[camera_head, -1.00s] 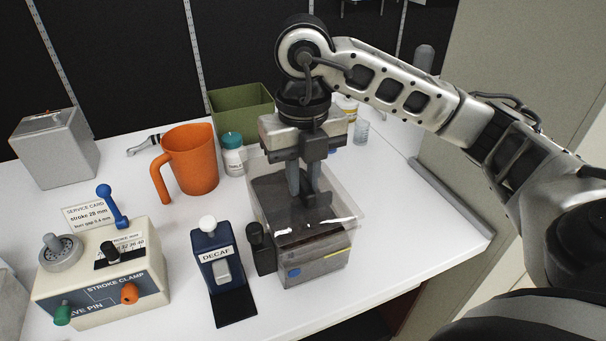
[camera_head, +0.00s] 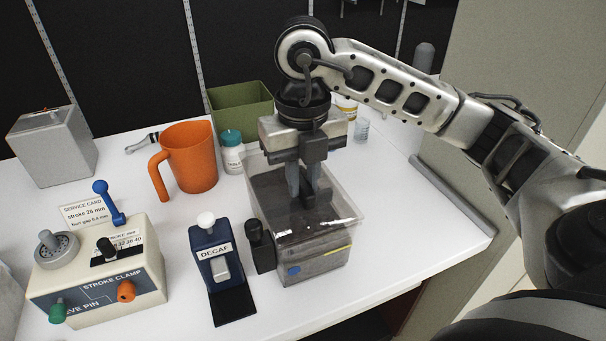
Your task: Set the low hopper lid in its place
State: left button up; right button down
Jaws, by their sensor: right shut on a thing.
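The low hopper (camera_head: 318,262) is a box on the counter with clear upper walls, a grey lower part, a blue dot and a yellow stripe. My right gripper (camera_head: 304,196) points down over it, shut on the dark grip of the hopper lid (camera_head: 308,203). The lid is see-through and hard to tell from the hopper's clear walls. It lies at the hopper's top, roughly lined up with it. I cannot tell whether it is fully seated. My left gripper is not in view.
The cream stroke clamp box (camera_head: 100,275) is farther left. Behind are an orange jug (camera_head: 190,160), a white jar (camera_head: 233,158) and a green bin (camera_head: 240,115). Counter is clear at right.

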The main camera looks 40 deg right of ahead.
jog(key=shift+f, duration=0.4)
jog(key=shift+r, duration=0.1)
jog(key=c, duration=0.9)
grip_release()
jog(key=shift+c, duration=0.2)
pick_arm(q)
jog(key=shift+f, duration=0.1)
pick_arm(e)
notch_tip(320, 180, up, 7)
jog(key=p, duration=0.5)
jog(key=shift+r, duration=0.2)
jog(key=shift+r+p, duration=0.4)
jog(key=shift+p, duration=0.1)
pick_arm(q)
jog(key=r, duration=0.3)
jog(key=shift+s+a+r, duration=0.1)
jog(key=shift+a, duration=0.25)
pick_arm(e)
jog(key=shift+f, duration=0.1)
